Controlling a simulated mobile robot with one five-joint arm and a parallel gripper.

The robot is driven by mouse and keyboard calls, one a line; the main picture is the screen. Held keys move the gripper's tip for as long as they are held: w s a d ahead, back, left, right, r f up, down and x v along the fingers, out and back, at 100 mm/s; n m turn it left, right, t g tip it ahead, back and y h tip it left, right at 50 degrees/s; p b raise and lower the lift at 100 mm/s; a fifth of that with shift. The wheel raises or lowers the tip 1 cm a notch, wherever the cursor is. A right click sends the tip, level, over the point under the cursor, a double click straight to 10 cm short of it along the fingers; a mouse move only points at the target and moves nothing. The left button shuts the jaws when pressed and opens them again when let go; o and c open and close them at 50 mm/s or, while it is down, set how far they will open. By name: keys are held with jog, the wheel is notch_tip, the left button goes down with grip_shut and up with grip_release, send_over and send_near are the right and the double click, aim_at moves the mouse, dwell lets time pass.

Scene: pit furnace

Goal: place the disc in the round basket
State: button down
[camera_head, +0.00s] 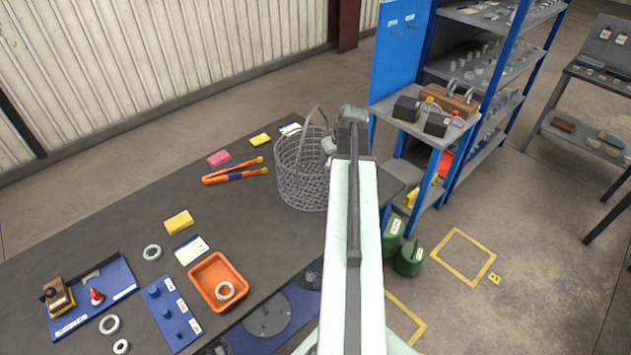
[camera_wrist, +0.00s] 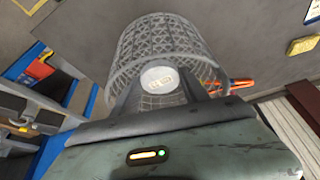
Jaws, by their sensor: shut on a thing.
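The disc (camera_wrist: 158,79) is pale grey and round with a mark on its face. My gripper (camera_wrist: 160,88) is shut on it, one dark finger on each side. The round basket (camera_wrist: 172,38) is grey wire mesh and lies behind the disc in the wrist view. In the head view the round basket (camera_head: 302,175) stands upright on the dark table with its handle raised. My gripper (camera_head: 335,142) is at the basket's upper right rim there, partly hidden by my arm. The disc is hidden in the head view. I cannot tell whether it is inside the rim.
Orange-handled tongs (camera_head: 235,171) lie left of the basket. An orange tray (camera_head: 218,281) holding a ring, yellow blocks (camera_head: 178,222) and a blue peg board (camera_head: 171,312) are on the table (camera_head: 120,225). A blue shelf unit (camera_head: 430,125) stands right of the table.

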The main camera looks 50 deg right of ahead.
jog(key=w+d, duration=0.3)
jog(key=w, duration=0.5)
notch_tip(320, 180, down, 14)
jog(key=b, duration=1.4)
jog(key=shift+a, duration=0.25)
jog(key=shift+f, duration=0.2)
jog(key=shift+f+b, duration=2.3)
jog(key=shift+b, duration=0.25)
jog(key=shift+a, duration=0.1)
jog(key=c, duration=0.6)
grip_release()
